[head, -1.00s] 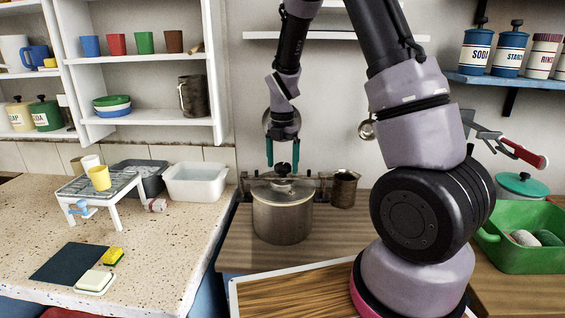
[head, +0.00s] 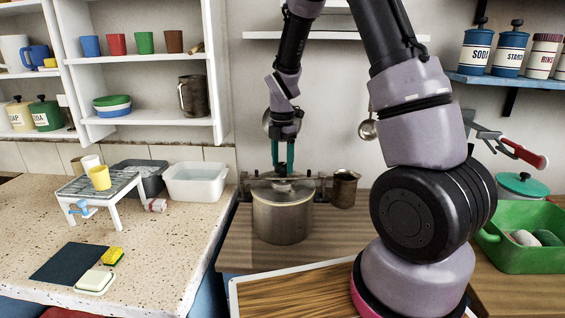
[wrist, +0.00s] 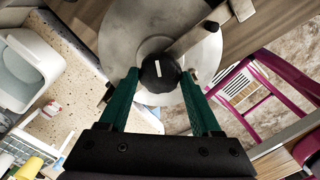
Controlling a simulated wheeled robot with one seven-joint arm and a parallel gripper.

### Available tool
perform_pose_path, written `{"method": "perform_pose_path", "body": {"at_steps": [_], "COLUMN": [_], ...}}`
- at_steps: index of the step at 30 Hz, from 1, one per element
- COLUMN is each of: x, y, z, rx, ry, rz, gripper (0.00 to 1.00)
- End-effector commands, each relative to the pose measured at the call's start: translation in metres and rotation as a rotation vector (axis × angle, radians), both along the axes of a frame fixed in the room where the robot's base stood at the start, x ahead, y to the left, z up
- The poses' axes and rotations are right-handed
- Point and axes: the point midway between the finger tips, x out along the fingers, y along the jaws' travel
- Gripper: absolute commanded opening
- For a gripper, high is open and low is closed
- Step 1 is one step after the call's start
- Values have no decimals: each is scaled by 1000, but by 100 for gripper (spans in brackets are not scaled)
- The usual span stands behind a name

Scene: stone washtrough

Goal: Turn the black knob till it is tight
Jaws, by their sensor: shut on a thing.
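The black knob (wrist: 158,73), round with a white mark on top, sits at the middle of the grey metal lid (wrist: 125,38) of a pot. The pot (head: 282,222) stands upright on the wooden counter in the head view, with a bar across its lid. My gripper (head: 283,174) points straight down over the lid. In the wrist view its teal fingers (wrist: 160,80) are on either side of the knob and shut on it. In the head view the fingers mostly hide the knob.
A metal mug (head: 345,189) stands just right of the pot. A white basin (head: 195,182) and a small white rack (head: 100,190) are on the speckled counter to the left. A green tub (head: 525,250) is at the right. A shelf (head: 336,36) hangs behind my arm.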

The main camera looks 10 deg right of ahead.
Motion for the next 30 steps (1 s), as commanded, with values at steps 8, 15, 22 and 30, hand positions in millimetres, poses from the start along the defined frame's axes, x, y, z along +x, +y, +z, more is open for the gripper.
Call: {"method": "perform_pose_path", "body": {"at_steps": [8,15,22,30], "x": [1,1,2,2], "y": [0,0,0,0], "z": [0,0,0,0], "rx": [1,1,0,0], "ry": [-1,1,0,0], "rz": [-262,-491,-708,-964], "gripper": [9,9,9,9]}}
